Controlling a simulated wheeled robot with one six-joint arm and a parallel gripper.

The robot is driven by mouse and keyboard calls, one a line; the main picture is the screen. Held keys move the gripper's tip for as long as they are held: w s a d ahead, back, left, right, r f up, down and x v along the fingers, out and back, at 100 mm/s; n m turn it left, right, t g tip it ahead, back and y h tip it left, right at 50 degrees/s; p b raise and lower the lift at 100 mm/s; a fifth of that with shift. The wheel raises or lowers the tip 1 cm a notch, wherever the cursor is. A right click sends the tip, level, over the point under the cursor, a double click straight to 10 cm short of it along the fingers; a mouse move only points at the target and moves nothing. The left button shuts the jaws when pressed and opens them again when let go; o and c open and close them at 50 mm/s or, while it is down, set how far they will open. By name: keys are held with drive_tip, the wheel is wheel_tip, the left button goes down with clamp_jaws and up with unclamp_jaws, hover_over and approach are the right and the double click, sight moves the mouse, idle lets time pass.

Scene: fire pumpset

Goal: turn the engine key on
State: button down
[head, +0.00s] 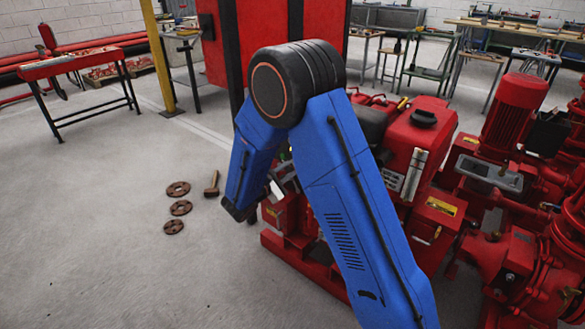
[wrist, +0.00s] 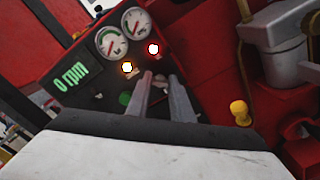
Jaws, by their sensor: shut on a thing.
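The red engine control panel (wrist: 88,77) fills the middle of the wrist view, tilted in the picture. It has a green "0 rpm" display (wrist: 70,78), two round gauges, and two lit lamps: an orange one (wrist: 127,67) and a red one (wrist: 153,48). My gripper (wrist: 160,80) reaches the panel just below the lamps, its two fingers close together and shut on the engine key. The key itself is mostly hidden between the fingertips, so its angle cannot be told. In the head view my arm covers the panel and the key.
A green button (wrist: 124,98) lies just left of the fingers. A yellow knob (wrist: 240,112) and red engine parts stand to the right. In the head view the red pumpset (head: 420,140) extends right; rusty flanges (head: 178,189) and a hammer (head: 212,184) lie on open floor at left.

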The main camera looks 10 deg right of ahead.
drive_tip(key=shift+m, duration=0.4)
drive_tip(key=c, duration=1.6)
unclamp_jaws()
drive_tip(key=shift+o, duration=0.2)
drive_tip(key=shift+s, duration=0.1)
drive_tip(key=v, duration=1.7)
drive_tip(key=shift+a, duration=0.15)
drive_tip(key=shift+s, duration=0.1)
